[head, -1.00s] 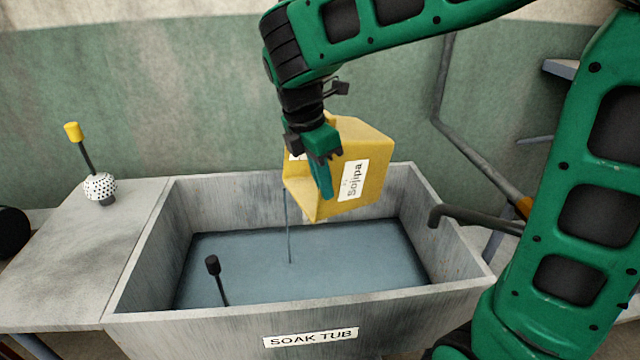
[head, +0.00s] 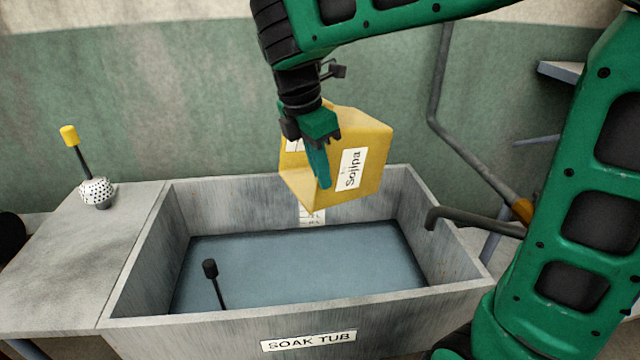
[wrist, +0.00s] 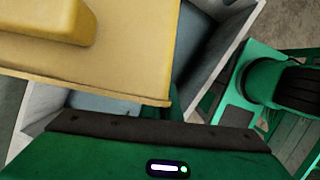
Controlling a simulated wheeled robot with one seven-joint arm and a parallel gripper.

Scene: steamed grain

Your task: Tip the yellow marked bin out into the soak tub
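The yellow bin (head: 370,160) carries a white label reading "Sojipa". It is tilted on its side above the soak tub, its open end facing left and down. My gripper (head: 318,165) is shut on the bin's wall near the open end; the fingertips are partly hidden. In the wrist view the bin (wrist: 100,50) fills the upper left. The grey soak tub (head: 380,305) has a "SOAK TUB" label on its front and holds bluish water (head: 300,265). No stream shows from the bin. I cannot see inside the bin.
A black-knobbed stick (head: 212,270) stands up from the tub's water. A white perforated ball with a yellow-ended handle (head: 97,192) sits on the left counter (head: 70,250). A grey spout (head: 470,220) reaches over the tub's right rim. A pipe runs along the back wall.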

